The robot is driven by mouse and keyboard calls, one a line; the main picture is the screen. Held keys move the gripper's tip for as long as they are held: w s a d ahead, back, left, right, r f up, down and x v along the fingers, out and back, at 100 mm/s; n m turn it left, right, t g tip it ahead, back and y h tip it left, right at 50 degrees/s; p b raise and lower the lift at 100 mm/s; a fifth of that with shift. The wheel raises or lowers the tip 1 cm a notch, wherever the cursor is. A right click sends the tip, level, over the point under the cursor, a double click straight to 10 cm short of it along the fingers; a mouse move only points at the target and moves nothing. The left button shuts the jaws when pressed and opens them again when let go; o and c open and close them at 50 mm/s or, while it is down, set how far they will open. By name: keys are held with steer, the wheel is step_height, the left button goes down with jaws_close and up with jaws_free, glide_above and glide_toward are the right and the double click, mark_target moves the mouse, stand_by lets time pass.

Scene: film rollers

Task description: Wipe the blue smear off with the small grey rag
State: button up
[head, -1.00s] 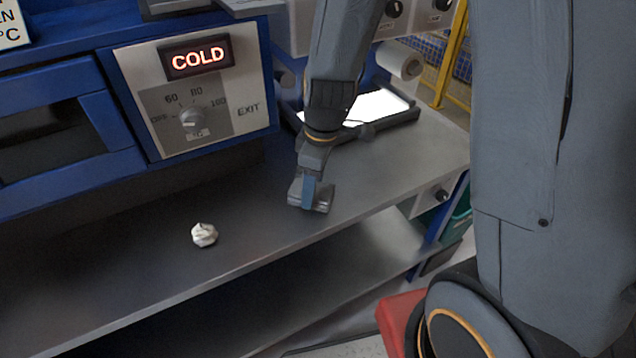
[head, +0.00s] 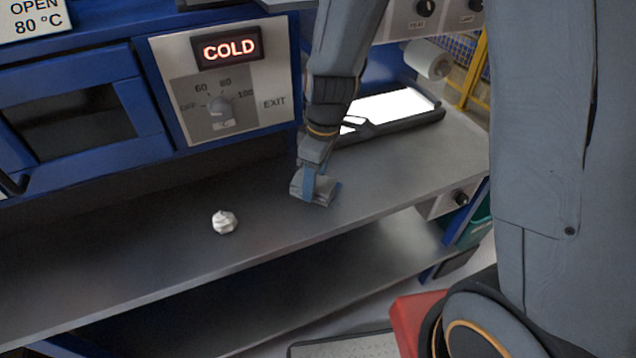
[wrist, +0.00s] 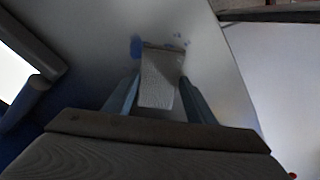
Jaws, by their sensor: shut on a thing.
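My gripper (head: 313,187) is shut on the small grey rag (head: 318,192), low at the grey shelf (head: 370,178). In the wrist view the rag (wrist: 160,82) stands out between the two blue-grey fingers of my gripper (wrist: 158,88). The blue smear (wrist: 137,46) shows on the shelf just beyond the rag's far edge, with a few small blue spots to its right. In the head view a bit of blue shows beside the rag's right side (head: 337,187). Part of the smear may be hidden under the rag. I cannot tell whether the rag touches the shelf.
A crumpled white lump (head: 224,222) lies on the shelf left of my gripper. A blue machine with a lit COLD display (head: 229,47) stands behind. A bright light panel (head: 392,108) sits at the back right. The shelf's front edge is close to my gripper.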

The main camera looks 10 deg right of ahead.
mark_target(327, 177)
steer(key=shift+w+d+f+b, duration=0.1)
steer(key=shift+w+d+b, duration=0.2)
steer(key=shift+d, duration=0.5)
steer(key=shift+w+d+f+b, duration=0.1)
steer(key=shift+w+d+b, duration=0.15)
steer(key=shift+d, duration=0.5)
steer(key=shift+w+d+r, duration=0.1)
steer(key=shift+w+d, duration=0.15)
steer(key=shift+d, duration=0.75)
steer(key=shift+w+d+r, duration=0.1)
steer(key=shift+w+d, duration=0.15)
steer(key=shift+d, duration=0.7)
steer(key=shift+a, duration=0.1)
steer(key=shift+s+a+f+p, duration=0.15)
steer(key=shift+s+a, duration=0.2)
steer(key=shift+a, duration=0.8)
steer(key=shift+s+a+r+p, duration=0.15)
steer(key=shift+s+a, duration=0.15)
steer(key=shift+a, duration=0.85)
steer(key=shift+s+a+f+p, duration=0.15)
steer(key=shift+s+a, duration=0.2)
steer(key=shift+a, duration=0.8)
steer(key=shift+r, duration=0.2)
